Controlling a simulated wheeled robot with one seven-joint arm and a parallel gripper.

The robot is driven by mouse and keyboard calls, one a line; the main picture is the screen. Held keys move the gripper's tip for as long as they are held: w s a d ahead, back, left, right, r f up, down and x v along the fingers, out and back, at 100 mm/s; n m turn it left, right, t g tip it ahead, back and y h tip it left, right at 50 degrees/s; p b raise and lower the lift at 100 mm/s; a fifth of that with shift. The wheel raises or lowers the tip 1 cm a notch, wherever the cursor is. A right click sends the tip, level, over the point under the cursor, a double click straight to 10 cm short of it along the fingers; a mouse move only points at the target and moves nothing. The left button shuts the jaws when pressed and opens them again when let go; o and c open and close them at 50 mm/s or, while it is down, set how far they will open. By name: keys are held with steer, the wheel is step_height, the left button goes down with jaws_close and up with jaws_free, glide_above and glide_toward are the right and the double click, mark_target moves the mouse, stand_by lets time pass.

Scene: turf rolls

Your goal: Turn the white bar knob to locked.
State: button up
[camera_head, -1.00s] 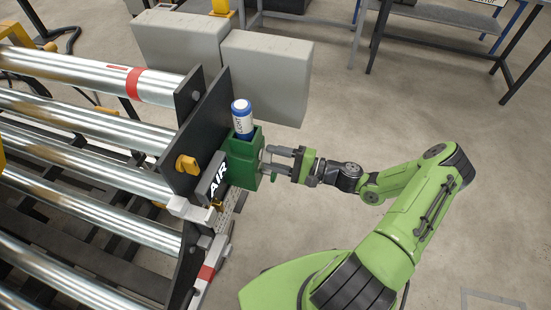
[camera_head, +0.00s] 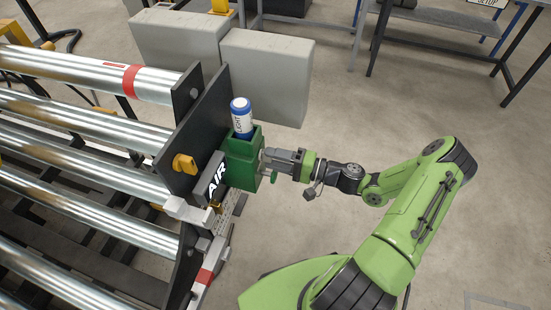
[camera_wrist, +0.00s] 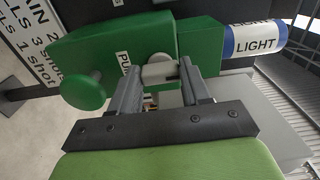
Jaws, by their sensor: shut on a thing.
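The green box (camera_head: 241,160) is fixed to the dark end plate of the roller frame, and it also shows in the wrist view (camera_wrist: 112,50). The white bar knob (camera_wrist: 160,71) is on the box's face, between my fingertips. My gripper (camera_wrist: 160,74) is shut on it; the fingers hide parts of its sides. In the head view my gripper (camera_head: 266,160) meets the box's right face, and the knob cannot be made out there. A round green button (camera_wrist: 83,92) is left of the knob in the wrist view, beside a partly covered label. No locked mark is readable.
A blue and white can (camera_head: 241,118) lettered LIGHT stands in the box's top. A yellow knob (camera_head: 185,164) and an AIR sign (camera_head: 215,184) are close by. Steel rollers (camera_head: 90,122) fill the left. Floor to the right is clear around my arm.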

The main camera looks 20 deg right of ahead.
steer(key=o, duration=1.1)
steer(key=shift+c, duration=0.2)
steer(key=p+v, duration=0.1)
steer(key=v, duration=1.4)
steer(key=shift+s+d+p, duration=0.25)
steer(key=shift+d+p, duration=0.05)
